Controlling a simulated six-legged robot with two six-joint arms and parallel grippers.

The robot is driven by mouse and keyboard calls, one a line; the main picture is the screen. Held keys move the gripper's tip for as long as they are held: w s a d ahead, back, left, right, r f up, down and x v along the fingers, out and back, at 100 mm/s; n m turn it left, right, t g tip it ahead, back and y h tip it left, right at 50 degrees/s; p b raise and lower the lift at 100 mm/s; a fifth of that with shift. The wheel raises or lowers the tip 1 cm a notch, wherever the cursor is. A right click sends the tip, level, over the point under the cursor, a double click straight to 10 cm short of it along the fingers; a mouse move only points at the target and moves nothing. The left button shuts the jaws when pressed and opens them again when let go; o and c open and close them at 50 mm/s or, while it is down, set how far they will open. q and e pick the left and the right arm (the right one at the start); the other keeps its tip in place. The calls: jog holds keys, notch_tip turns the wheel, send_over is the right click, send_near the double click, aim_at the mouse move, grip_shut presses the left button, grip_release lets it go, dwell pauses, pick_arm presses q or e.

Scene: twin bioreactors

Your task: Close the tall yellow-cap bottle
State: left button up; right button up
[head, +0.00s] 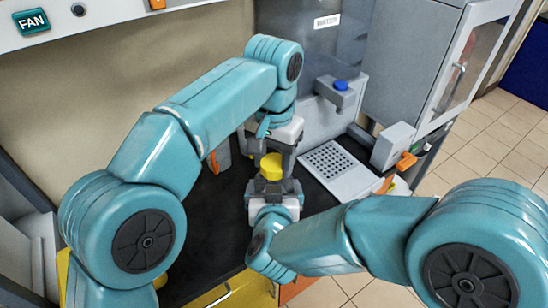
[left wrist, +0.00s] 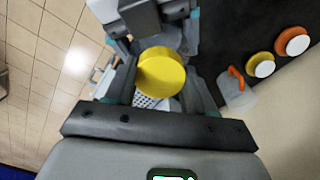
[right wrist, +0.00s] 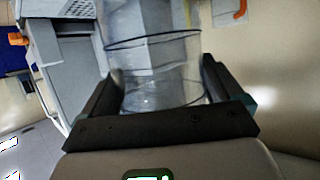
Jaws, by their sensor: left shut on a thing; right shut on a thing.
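The yellow cap (head: 271,167) is between the fingers of my left gripper (head: 277,150), which is shut on it from above. The cap also shows as a yellow disc in the left wrist view (left wrist: 161,72). My right gripper (head: 272,187) is just below, shut on the clear bottle (right wrist: 152,55), which stands between its fingers in the right wrist view. In the head view the bottle is mostly hidden by the grippers. Cap and bottle are close together and roughly in line; I cannot tell whether the cap touches the neck.
A perforated grey plate (head: 337,164) lies to the right of the grippers on the dark bench. A blue-topped grey unit (head: 341,88) stands behind it. A clear vessel with an orange handle (left wrist: 236,88) and orange and yellow round pieces (left wrist: 293,42) are near the wall.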

pick_arm(q)
jog(key=m, duration=0.4)
jog(key=o, duration=1.1)
jog(key=shift+r, duration=2.3)
jog(key=o, duration=0.4)
jog(key=shift+f, duration=0.1)
